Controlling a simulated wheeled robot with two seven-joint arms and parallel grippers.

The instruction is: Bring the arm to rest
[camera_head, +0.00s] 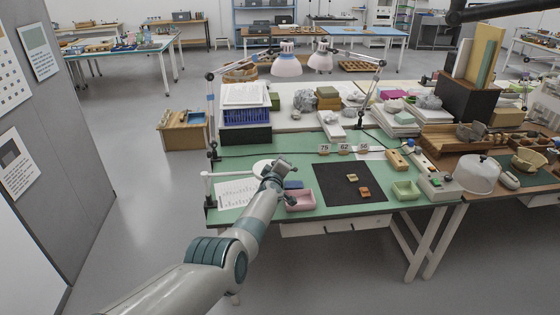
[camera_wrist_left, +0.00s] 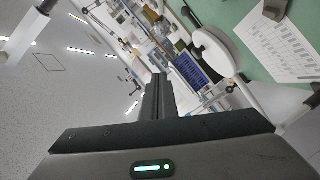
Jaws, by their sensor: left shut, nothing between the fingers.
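My left arm comes in from the lower left of the head view and reaches over the green bench (camera_head: 237,212). Its wrist end is above the bench's left part, near a pink tray (camera_head: 300,203). In the left wrist view my left gripper (camera_wrist_left: 157,82) has its two dark fingers together, with nothing between them. The fingers point out across the room, and the picture is tilted. In the head view the fingertips are hard to make out. My right gripper is in neither view.
A black mat (camera_head: 340,198) holds two small sherds (camera_head: 352,177) (camera_head: 365,192). A green tray (camera_head: 405,190) lies to its right. A printed sheet (camera_head: 235,193) and a white round disc (camera_head: 262,166) are by the arm. A blue basket (camera_head: 246,116) stands behind.

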